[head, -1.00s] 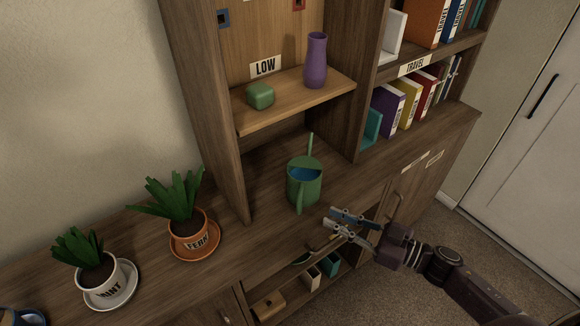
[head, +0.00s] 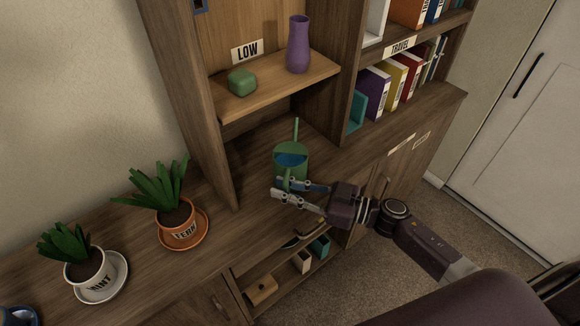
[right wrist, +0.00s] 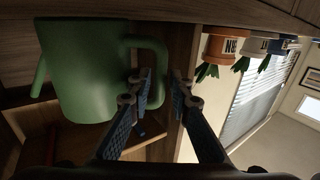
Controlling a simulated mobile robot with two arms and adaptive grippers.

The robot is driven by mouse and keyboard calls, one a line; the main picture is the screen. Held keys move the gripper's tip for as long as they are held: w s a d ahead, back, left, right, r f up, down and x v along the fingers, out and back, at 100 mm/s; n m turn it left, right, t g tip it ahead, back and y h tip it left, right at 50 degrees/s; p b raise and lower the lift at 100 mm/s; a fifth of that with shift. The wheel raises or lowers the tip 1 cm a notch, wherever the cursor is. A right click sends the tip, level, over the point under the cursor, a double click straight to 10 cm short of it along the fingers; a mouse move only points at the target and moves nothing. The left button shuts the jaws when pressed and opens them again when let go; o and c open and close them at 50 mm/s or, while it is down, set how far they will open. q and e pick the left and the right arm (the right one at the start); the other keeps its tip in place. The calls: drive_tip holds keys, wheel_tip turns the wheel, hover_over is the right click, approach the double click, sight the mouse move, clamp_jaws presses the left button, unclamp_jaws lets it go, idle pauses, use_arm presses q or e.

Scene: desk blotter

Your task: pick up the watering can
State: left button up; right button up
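The green watering can (head: 293,172) stands upright on the wooden counter below the low shelf, with blue inside it. My right gripper (head: 281,189) reaches in from the right, at the near side of the can. In the right wrist view, my right gripper (right wrist: 160,80) has its fingers apart, one on each side of the can's handle (right wrist: 158,60). I see no clear sign of them squeezing it. My left gripper is not in view.
On the low shelf (head: 270,92) above the can are a green box (head: 242,81) and a purple vase (head: 298,45). Potted plants on saucers (head: 207,230) stand to the left. Books (head: 390,82) fill the right side. An open compartment with small boxes (head: 263,290) lies below.

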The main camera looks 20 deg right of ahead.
clamp_jaws()
drive_tip(key=shift+r, duration=0.1)
idle(0.3)
drive_tip(key=shift+w+r, duration=0.1)
drive_tip(key=shift+r, duration=0.1)
